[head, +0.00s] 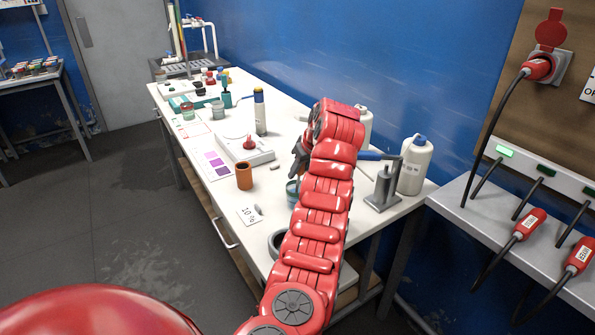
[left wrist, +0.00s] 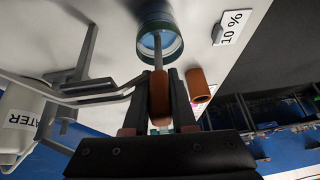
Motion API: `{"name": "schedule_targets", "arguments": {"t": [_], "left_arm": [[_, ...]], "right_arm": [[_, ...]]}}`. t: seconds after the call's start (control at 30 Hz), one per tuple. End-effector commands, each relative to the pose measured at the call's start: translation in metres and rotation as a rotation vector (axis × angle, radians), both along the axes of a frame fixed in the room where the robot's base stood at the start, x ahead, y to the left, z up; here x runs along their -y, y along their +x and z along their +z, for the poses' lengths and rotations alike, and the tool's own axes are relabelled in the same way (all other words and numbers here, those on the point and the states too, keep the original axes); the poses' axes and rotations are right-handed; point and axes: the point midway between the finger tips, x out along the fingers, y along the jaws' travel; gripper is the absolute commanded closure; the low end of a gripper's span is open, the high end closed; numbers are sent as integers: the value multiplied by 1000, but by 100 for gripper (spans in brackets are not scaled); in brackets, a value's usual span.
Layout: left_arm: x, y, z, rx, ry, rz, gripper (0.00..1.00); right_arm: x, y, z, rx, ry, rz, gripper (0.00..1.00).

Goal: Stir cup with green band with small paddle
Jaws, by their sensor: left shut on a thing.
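My left gripper (head: 297,162) is above the near part of the white table, its fingers pointing down. It is shut on the brown handle of the small paddle (left wrist: 159,92). The paddle's grey shaft (left wrist: 158,50) reaches into the cup with the green band (left wrist: 172,14), a clear cup with a teal band and liquid inside. In the head view this cup (head: 292,193) is partly hidden behind my red arm. The paddle's lower end is not clearly visible. My right gripper is not in view.
A brown holder (head: 244,176) stands left of the cup, with a "10 %" card (head: 249,216) nearby. A grey stand (head: 384,188) and white bottle (head: 414,165) are at right. A white device (head: 247,150) and several cups and bottles lie farther back.

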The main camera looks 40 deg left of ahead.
Motion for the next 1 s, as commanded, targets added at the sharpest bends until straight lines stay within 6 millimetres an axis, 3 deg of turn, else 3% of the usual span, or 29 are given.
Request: {"name": "schedule_targets", "arguments": {"t": [1.0], "left_arm": [[0, 0, 97, -1, -1, -1, 100]], "right_arm": [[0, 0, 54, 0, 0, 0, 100]]}}
